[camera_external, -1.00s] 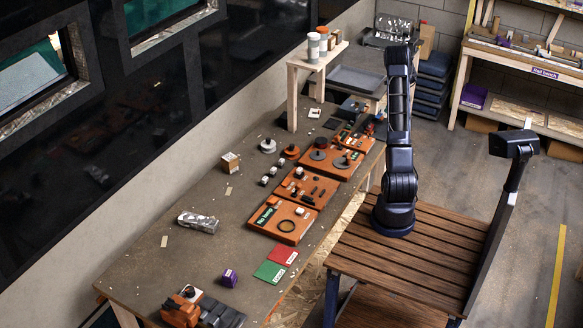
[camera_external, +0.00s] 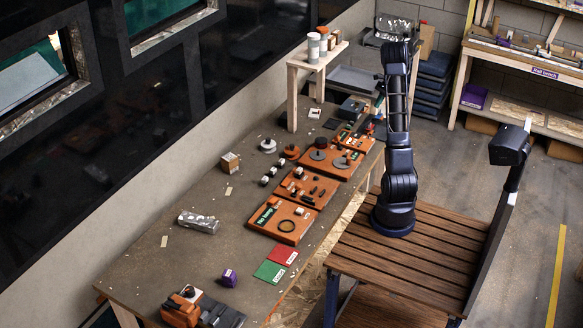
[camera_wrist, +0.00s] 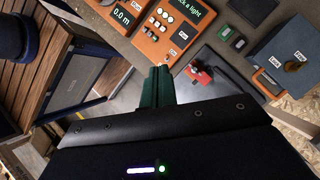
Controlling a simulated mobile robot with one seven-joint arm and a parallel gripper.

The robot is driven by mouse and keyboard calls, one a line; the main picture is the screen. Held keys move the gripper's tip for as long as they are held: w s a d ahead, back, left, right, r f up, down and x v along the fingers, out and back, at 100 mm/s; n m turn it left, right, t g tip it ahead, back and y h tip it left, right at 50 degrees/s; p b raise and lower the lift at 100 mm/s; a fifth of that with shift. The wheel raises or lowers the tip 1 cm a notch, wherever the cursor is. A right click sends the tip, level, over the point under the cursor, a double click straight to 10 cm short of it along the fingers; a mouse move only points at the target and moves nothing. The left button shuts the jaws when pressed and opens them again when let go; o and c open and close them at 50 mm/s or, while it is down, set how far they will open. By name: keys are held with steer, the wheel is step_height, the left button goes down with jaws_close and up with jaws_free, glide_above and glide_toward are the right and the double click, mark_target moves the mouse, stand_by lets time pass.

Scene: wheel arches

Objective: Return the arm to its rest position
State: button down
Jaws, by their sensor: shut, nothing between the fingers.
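My arm (camera_external: 397,105) stands upright on the wooden slatted platform, folded at the top, in the external view. My gripper (camera_wrist: 158,72) shows in the wrist view as two green fingers pressed together with nothing between them. It hangs above the right edge of the workbench and touches nothing that I can see. In the external view the gripper is small and mostly hidden behind my arm.
A small wooden stand (camera_external: 292,95) rises at the back. A red object (camera_wrist: 200,76) lies near the fingers in the wrist view.

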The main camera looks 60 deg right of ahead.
steer(key=w+a+r+n+h, duration=0.1)
steer(key=w+a+r+n, duration=0.4)
steer(key=a, duration=0.6)
steer(key=a+r+n+g+h, duration=0.1)
steer(key=a+r+n, duration=0.35)
steer(key=a, duration=0.75)
steer(key=w+a+r+n+h, duration=0.1)
steer(key=w+a+r+n, duration=0.2)
steer(key=a+r, duration=0.6)
steer(key=s+a+n+t+h, duration=0.1)
steer(key=s+a+n, duration=0.3)
steer(key=a, duration=0.5)
steer(key=s+a+f+n+t+h, duration=0.1)
steer(key=s+a+n, duration=0.4)
steer(key=a, duration=0.3)
steer(key=s+a+n, duration=0.4)
steer(key=s+a, duration=0.2)
steer(key=a, duration=0.3)
steer(key=shift+s+a+f+t+h, duration=0.2)
steer(key=shift+a+t+h, duration=0.1)
steer(key=shift+t+h, duration=0.1)
